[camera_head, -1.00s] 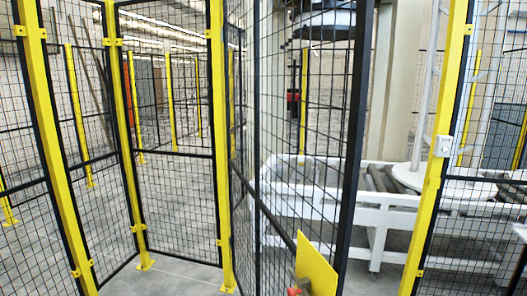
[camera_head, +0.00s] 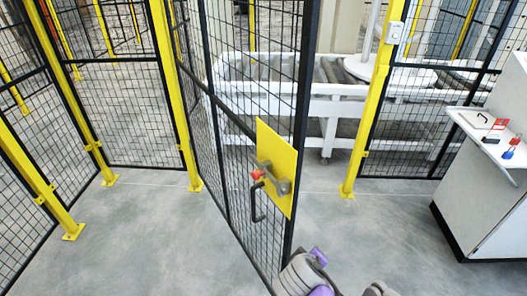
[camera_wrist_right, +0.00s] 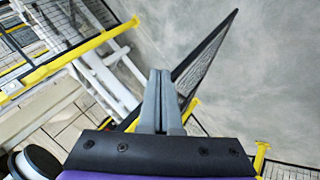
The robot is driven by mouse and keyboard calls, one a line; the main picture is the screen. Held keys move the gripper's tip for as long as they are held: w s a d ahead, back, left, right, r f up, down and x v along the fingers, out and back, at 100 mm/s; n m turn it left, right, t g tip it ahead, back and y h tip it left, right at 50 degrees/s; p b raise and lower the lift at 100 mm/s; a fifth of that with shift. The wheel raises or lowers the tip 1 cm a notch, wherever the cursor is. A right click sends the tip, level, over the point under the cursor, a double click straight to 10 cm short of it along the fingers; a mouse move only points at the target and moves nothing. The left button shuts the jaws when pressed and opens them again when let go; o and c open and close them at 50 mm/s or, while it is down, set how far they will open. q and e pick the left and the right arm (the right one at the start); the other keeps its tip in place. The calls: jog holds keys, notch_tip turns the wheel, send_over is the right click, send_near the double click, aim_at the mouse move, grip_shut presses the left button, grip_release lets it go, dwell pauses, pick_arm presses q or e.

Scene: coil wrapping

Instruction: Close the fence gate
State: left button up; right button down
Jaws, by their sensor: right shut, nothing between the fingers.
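The fence gate (camera_head: 301,110) is a black mesh panel, swung open toward me from a yellow post (camera_head: 172,95). A gap separates its free edge from the yellow post (camera_head: 370,110) on the right. The gate carries a yellow plate (camera_head: 278,150) with a red-tipped metal latch (camera_head: 268,176) and a black handle (camera_head: 256,203). In the right wrist view, my right gripper (camera_wrist_right: 160,75) is shut and empty, with a dark-edged mesh panel, apparently the gate (camera_wrist_right: 205,62), behind its fingers. Contact cannot be told. My left gripper is not in view.
Grey and purple parts of my arms show at the bottom of the head view. A white console (camera_head: 490,190) with small items on top stands at right. A white roller conveyor (camera_head: 325,100) lies beyond the opening. Grey floor is clear around the gate.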

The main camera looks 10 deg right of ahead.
jog(key=w+a+r+n+t+h+b, duration=0.1)
jog(key=w+a+r+n+t+h, duration=0.2)
jog(key=w+a+r+n+t, duration=0.85)
jog(key=m+g, duration=0.2)
jog(key=m, duration=0.2)
send_near(269, 146)
jog(key=w+a, duration=0.1)
jog(key=w, duration=0.3)
jog(key=shift+w+d+r+p, duration=0.1)
jog(key=shift+w+d+p, duration=0.2)
jog(key=shift+d, duration=0.25)
jog(key=shift+w+d+r+p, duration=0.1)
jog(key=shift+w+d+p, duration=0.15)
jog(key=shift+d, duration=0.25)
jog(key=shift+w+d+f, duration=0.1)
jog(key=shift+w+d, duration=0.05)
jog(key=shift+d, duration=0.5)
jog(key=shift+d, duration=0.15)
